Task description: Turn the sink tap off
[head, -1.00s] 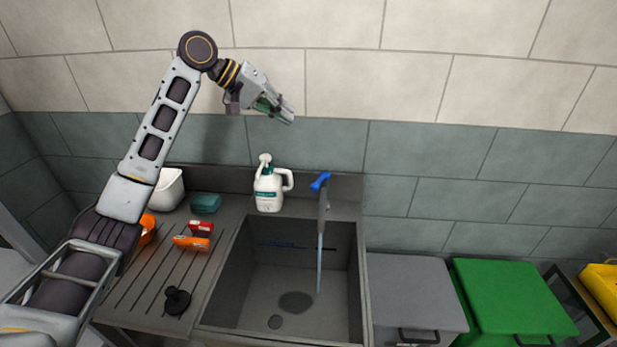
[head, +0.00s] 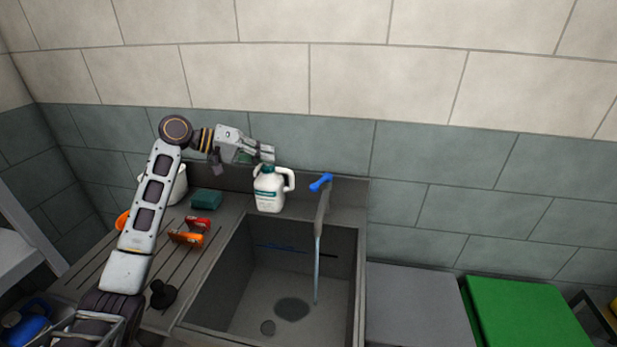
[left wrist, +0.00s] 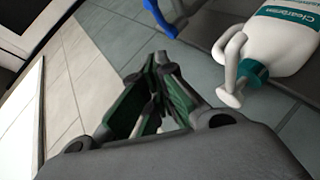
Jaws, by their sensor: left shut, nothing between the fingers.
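The sink tap (head: 322,205) stands at the back edge of the sink, with a blue lever (head: 320,182) on top. A stream of water (head: 316,270) runs from it into the sink basin (head: 262,295). My left gripper (head: 268,153) is shut and empty, just above and behind the white jug, to the left of the tap. In the left wrist view its fingers (left wrist: 165,85) are together, and part of the blue lever (left wrist: 160,18) shows at the top edge. My right gripper is not in view.
A teal sponge-like block (head: 206,198), red and orange items (head: 188,238) and a black plug-like piece (head: 162,294) lie on the drainboard. Grey and green lids (head: 525,312) are at right.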

